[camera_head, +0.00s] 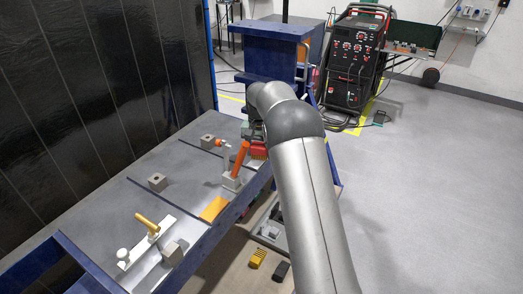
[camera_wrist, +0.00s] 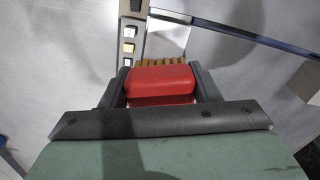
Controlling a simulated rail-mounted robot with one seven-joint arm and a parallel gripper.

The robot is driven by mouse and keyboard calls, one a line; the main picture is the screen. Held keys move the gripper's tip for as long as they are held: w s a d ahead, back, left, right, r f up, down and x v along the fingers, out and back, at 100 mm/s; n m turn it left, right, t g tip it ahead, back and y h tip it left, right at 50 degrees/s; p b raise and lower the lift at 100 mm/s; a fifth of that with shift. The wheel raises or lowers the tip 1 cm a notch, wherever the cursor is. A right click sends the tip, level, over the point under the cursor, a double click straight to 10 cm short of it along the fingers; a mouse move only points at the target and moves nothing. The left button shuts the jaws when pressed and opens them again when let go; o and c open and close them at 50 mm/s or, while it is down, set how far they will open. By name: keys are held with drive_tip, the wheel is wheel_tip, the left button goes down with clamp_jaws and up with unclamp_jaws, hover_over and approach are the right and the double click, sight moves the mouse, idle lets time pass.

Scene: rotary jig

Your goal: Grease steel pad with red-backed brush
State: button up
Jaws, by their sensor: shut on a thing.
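My gripper (camera_wrist: 160,82) is shut on the red-backed brush (camera_wrist: 160,77), with one finger on each side of its red back. Its tan bristles (camera_wrist: 160,62) show just beyond the back in the wrist view. In the head view the brush's red back (camera_head: 259,151) shows at the far right part of the table, below my arm. Past the bristles, the wrist view shows a grey strip (camera_wrist: 131,14) with small coloured inserts and a pale square patch beside it. I cannot tell for sure which surface is the steel pad, or whether the bristles touch anything.
The blue-edged table (camera_head: 115,192) carries an orange-handled clamp (camera_head: 240,158) close left of my gripper. Grey blocks (camera_head: 157,182), an orange flat piece (camera_head: 213,208) and a pale bar with a yellow handle (camera_head: 148,224) stand nearer. A blue stand (camera_head: 270,52) rises behind.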

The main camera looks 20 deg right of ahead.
drive_tip(key=shift+s+a+f+b, duration=0.15)
drive_tip(key=shift+s+a+b, duration=0.5)
drive_tip(key=shift+s+a, duration=0.4)
drive_tip(key=shift+s+a+f+b, duration=0.1)
drive_tip(key=shift+s+a+b, duration=0.55)
drive_tip(key=shift+s+a, duration=0.35)
wheel_tip(320, 180, up, 6)
drive_tip(key=p, duration=0.4)
drive_tip(key=shift+r, duration=0.15)
wheel_tip(320, 180, up, 3)
drive_tip(key=shift+f+p, duration=0.1)
drive_tip(key=shift+p, duration=0.75)
drive_tip(key=shift+d, duration=0.1)
